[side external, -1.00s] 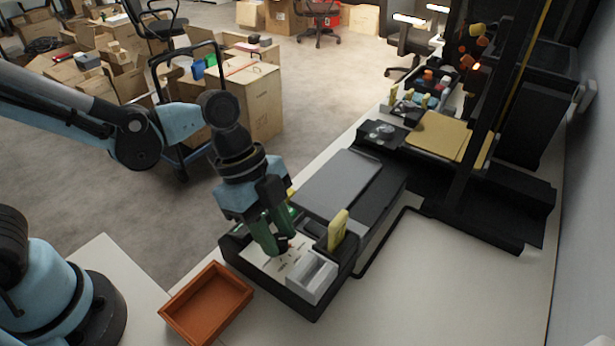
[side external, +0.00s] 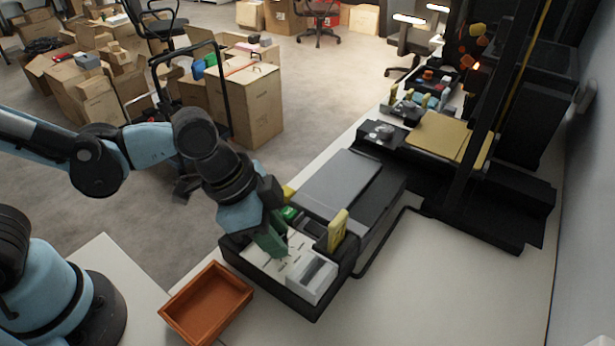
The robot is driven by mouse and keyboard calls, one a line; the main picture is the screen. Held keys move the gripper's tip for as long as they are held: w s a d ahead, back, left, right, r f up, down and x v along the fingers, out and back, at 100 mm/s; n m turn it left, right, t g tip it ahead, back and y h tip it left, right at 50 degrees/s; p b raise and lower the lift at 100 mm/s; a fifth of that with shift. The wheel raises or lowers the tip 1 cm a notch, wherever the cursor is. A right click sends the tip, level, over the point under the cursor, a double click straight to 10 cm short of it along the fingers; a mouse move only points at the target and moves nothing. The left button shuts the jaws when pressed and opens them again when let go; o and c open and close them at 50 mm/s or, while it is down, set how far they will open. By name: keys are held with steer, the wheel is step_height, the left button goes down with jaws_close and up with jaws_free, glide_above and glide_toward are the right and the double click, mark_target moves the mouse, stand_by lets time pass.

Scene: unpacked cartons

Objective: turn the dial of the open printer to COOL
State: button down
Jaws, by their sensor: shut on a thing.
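The open printer (side external: 268,287) is a long black housing on the white table, with a grey flat top at its far end and a white panel (side external: 262,262) at its near end. Small dark marks show on the panel, too small to read. My gripper (side external: 278,252) reaches down over the left part of this panel, tilted, its green fingers shut on the dial. The fingers hide the dial, so I cannot tell where it points.
A light grey block (side external: 312,278) and an upright yellow piece (side external: 338,230) stand close right of my gripper. An orange tray (side external: 206,303) lies at the near left.

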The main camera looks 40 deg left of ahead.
steer(key=shift+n, duration=0.7)
steer(key=shift+t, duration=0.3)
steer(key=c, duration=0.8)
jaws_free()
steer(key=shift+y, duration=0.3)
steer(key=shift+v, duration=6)
steer(key=shift+w+a, duration=0.1)
